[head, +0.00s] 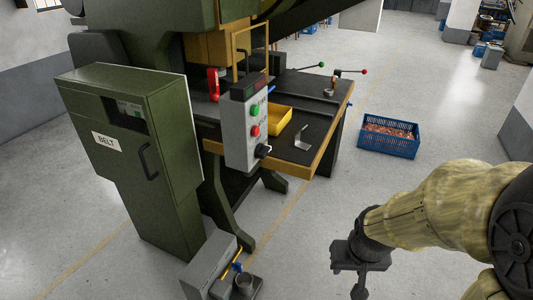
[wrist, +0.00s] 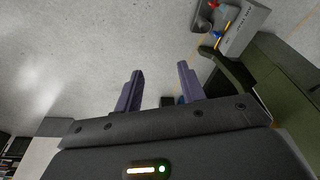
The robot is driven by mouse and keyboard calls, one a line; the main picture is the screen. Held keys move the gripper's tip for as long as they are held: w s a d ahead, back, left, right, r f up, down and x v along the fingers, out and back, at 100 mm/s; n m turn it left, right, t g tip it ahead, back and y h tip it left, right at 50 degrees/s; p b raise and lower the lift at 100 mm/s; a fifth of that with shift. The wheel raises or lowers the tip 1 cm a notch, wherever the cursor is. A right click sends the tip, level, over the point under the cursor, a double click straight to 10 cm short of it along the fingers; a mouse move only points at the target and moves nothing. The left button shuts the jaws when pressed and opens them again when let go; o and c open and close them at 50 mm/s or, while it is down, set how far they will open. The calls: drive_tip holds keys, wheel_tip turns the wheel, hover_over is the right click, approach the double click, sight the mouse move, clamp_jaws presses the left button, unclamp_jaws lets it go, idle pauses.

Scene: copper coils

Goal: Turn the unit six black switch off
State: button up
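A grey control box (head: 247,122) hangs in front of the green press. It has a dark display on top, a green button (head: 255,111), a red button (head: 255,131) and a black rotary switch (head: 263,150) at its lower right. The switch's setting and any unit number are too small to read. My gripper (head: 361,275) is at the lower right of the head view, well apart from the box and pointing down over the floor. In the wrist view its two fingers (wrist: 160,82) are spread apart with nothing between them. The control box does not show clearly there.
A green cabinet labelled BELT (head: 135,150) stands left. The press table (head: 325,118) carries a yellow tray (head: 281,128) and a bent metal piece (head: 303,138). A blue crate (head: 389,137) stands on the floor. A grey floor box (head: 208,263) stands below the press. Floor between is clear.

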drive_tip(key=o, duration=0.4)
drive_tip(key=shift+w, duration=0.3)
drive_tip(key=shift+c, duration=0.2)
drive_tip(key=o, duration=0.4)
drive_tip(key=w+t, duration=0.1)
drive_tip(key=w, duration=0.4)
drive_tip(key=w+d+r+n+t, duration=0.1)
drive_tip(key=w+t, duration=0.1)
drive_tip(key=w, duration=0.3)
drive_tip(key=w+d+r+t, duration=0.1)
drive_tip(key=w, duration=0.4)
drive_tip(key=shift+w+d+r+n+t+p, duration=0.1)
drive_tip(key=shift+r+n+t+p, duration=0.1)
drive_tip(key=shift+n+t+p, duration=0.15)
drive_tip(key=w+a+r+n+t+y+p, duration=0.1)
drive_tip(key=w+a+r+n+t+y, duration=0.25)
drive_tip(key=w, duration=0.65)
drive_tip(key=w+a+f+n+t+y+p, duration=0.1)
drive_tip(key=w+a+n+y, duration=0.1)
drive_tip(key=w+n+y, duration=0.5)
drive_tip(key=g+y, duration=0.2)
drive_tip(key=f+n+g+y, duration=0.1)
drive_tip(key=y, duration=0.1)
drive_tip(key=s+a+f+g+y, duration=0.1)
drive_tip(key=g+y, duration=0.1)
drive_tip(key=shift+n+g+y, duration=0.25)
drive_tip(key=shift+n+g, duration=0.05)
drive_tip(key=shift+n, duration=0.1)
